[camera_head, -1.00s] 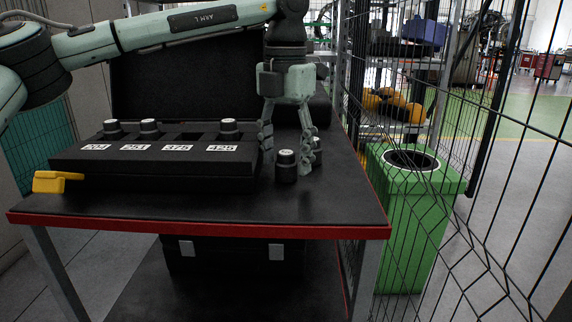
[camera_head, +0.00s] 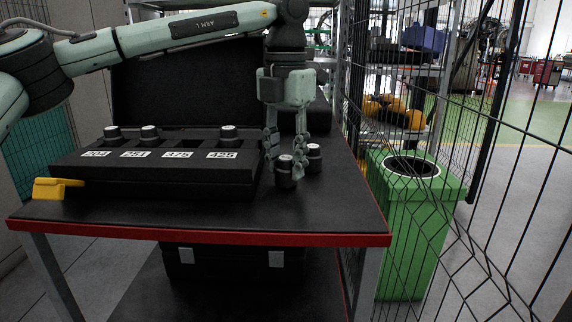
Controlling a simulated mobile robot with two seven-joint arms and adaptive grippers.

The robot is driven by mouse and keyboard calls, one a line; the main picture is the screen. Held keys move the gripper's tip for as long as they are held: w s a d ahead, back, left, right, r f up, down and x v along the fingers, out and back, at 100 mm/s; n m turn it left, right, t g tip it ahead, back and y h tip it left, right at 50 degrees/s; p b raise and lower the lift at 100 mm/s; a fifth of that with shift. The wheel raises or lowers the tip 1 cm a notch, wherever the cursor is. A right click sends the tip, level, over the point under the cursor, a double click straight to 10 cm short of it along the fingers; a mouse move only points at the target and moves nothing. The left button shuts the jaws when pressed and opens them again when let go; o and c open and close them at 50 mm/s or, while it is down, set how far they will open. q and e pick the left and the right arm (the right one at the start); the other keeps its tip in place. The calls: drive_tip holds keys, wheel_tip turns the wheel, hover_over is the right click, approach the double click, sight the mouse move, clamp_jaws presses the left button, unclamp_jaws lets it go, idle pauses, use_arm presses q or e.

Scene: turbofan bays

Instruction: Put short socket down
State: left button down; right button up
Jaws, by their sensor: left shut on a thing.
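My left gripper (camera_head: 285,168) points down over the right part of the table, right of the socket case. It is shut on a dark socket with a pale top (camera_head: 285,174), whose base appears to be at the table surface; I cannot tell whether it touches. A second dark socket (camera_head: 314,159) stands upright just right of the fingers and slightly behind. I cannot tell by eye which socket is the short one. My right gripper is not in view.
The black case (camera_head: 150,188) has white number labels and three sockets in its holes, with one hole empty. A yellow object (camera_head: 50,189) lies at its left. The red-edged table (camera_head: 330,210) is clear at the front right.

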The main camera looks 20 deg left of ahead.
sight(287, 157)
use_arm(q)
drive_tip(key=shift+r, duration=0.45)
wheel_tip(287, 157, up, 3)
drive_tip(key=shift+d+f, duration=0.1)
drive_tip(key=shift+f, duration=0.1)
drive_tip(key=s+a+r, duration=0.1)
drive_tip(key=a+r, duration=0.1)
drive_tip(key=s+a+r, duration=0.1)
drive_tip(key=a+r, duration=0.1)
drive_tip(key=a, duration=0.1)
drive_tip(key=s+a+r, duration=0.1)
drive_tip(key=s+a, duration=0.1)
drive_tip(key=a, duration=0.1)
drive_tip(key=shift+s+r+b, duration=0.1)
drive_tip(key=shift+r+b, duration=0.3)
drive_tip(key=shift+s+a+r, duration=0.25)
drive_tip(key=shift+a+r, duration=0.05)
drive_tip(key=shift+a, duration=0.15)
drive_tip(key=shift+s+a+r, duration=0.25)
drive_tip(key=shift+a+r, duration=0.05)
drive_tip(key=shift+a, duration=0.15)
drive_tip(key=shift+s+a+r+p, duration=0.1)
drive_tip(key=shift+s+a+p, duration=0.1)
drive_tip(key=shift+a+p, duration=0.15)
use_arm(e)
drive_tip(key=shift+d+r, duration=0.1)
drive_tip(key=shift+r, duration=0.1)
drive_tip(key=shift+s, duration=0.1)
